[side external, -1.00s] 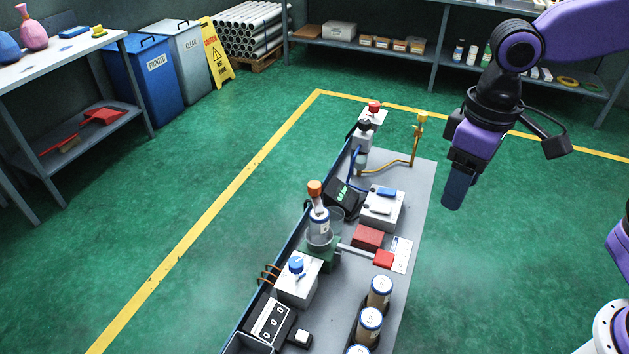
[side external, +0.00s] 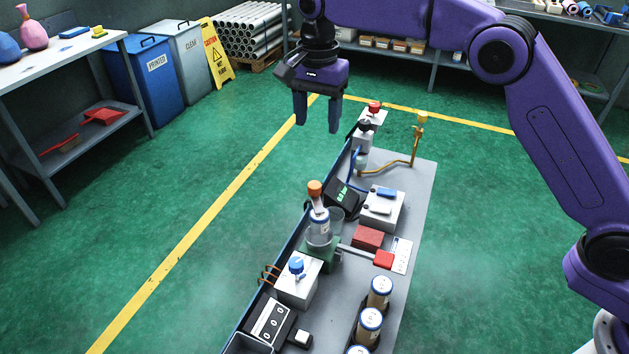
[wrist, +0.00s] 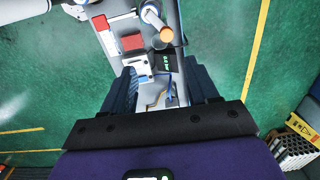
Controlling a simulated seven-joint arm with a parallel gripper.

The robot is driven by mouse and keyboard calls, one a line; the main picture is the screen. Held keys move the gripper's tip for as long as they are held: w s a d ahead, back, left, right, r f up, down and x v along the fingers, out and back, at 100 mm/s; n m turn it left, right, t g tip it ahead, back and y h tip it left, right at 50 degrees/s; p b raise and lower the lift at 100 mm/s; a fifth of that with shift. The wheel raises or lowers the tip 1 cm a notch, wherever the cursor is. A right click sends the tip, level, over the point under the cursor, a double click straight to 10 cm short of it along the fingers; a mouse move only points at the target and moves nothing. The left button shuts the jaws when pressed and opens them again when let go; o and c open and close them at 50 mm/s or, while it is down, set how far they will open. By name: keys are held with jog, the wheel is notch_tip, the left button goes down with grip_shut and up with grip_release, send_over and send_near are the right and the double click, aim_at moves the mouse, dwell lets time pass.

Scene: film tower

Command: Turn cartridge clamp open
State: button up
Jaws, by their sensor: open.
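A clear cartridge with an orange cap (side external: 315,187) stands in a clear cup on a green holder (side external: 326,254) on the bench. A grey lever with a red handle (side external: 384,260) reaches right from this holder; it looks like the clamp. In the wrist view the orange cap (wrist: 166,36) and the red handle (wrist: 102,23) show near the top. My gripper (side external: 317,126) points down with its fingers apart and empty. It is in the air above the far end of the bench, well clear of the cartridge and lever. The clamp's jaw details are too small to tell.
On the narrow bench are a white box with a blue knob (side external: 296,266), a dark display (side external: 342,197), a red block (side external: 368,238) and several capped jars (side external: 370,322). A red-knobbed valve (side external: 374,107) and brass pipe (side external: 415,150) stand at the far end.

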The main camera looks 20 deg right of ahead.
aim_at(314, 184)
jog(key=shift+m, duration=0.9)
jog(key=f, duration=0.6)
jog(key=w+f, duration=0.1)
jog(key=f, duration=0.5)
jog(key=w+f, duration=0.1)
jog(key=f, duration=0.5)
jog(key=shift+d+f, duration=0.1)
jog(key=c, duration=1)
